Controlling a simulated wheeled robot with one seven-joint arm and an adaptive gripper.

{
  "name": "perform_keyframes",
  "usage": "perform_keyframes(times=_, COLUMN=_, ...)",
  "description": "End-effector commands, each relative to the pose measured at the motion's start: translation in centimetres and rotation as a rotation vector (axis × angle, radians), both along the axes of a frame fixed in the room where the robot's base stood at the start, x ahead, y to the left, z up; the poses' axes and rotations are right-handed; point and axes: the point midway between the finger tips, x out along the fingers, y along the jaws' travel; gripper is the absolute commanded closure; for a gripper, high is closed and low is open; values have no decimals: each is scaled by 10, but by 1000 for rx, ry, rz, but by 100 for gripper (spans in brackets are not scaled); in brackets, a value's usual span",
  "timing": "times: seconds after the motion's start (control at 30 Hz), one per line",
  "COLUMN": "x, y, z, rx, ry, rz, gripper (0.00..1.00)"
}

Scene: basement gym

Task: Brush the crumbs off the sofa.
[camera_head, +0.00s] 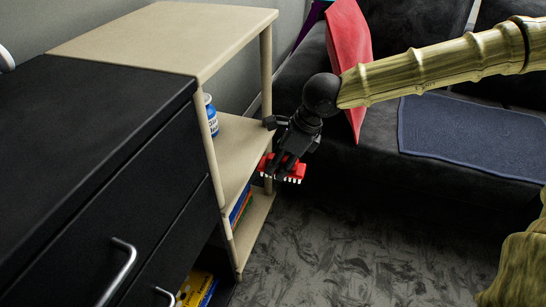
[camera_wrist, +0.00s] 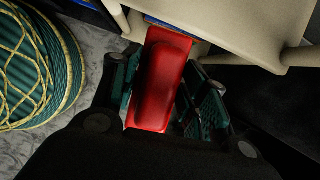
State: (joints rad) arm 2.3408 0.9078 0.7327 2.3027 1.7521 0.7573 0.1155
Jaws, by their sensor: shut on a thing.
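My gripper (camera_head: 283,158) is shut on a red brush (camera_head: 297,172) with white bristles pointing down. It holds the brush in the air in front of the open side of the beige shelf, left of the sofa. In the wrist view the red brush back (camera_wrist: 162,75) lies between the two fingers (camera_wrist: 165,92). The dark sofa (camera_head: 372,165) stands at the right, with my arm across it. A blue-grey mat (camera_head: 470,135) lies on its seat. I cannot make out any crumbs.
The beige shelf unit (camera_head: 165,35) holds a blue bottle (camera_head: 210,115) and books. A black drawer cabinet (camera_head: 60,150) stands front left. A red cushion (camera_head: 347,50) leans on the sofa. The wrist view shows a teal-and-yellow basket (camera_wrist: 30,70). The patterned floor (camera_head: 350,245) is clear.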

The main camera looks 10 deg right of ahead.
Motion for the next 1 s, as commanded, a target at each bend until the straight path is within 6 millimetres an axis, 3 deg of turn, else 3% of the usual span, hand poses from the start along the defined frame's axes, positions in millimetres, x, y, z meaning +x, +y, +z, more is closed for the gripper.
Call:
perform_keyframes(times=0.23, x=0, y=0, z=0, rx=0, ry=0, rz=0, gripper=86)
perform_keyframes(times=0.27, x=0, y=0, z=0, rx=0, ry=0, rz=0, gripper=60)
perform_keyframes(times=0.37, x=0, y=0, z=0, rx=0, ry=0, rz=1, gripper=75)
perform_keyframes(times=0.57, x=1, y=0, z=5, rx=0, ry=0, rz=12, gripper=75)
perform_keyframes(times=1.0, x=8, y=-6, z=46, rx=1, ry=1, rz=212, gripper=75)
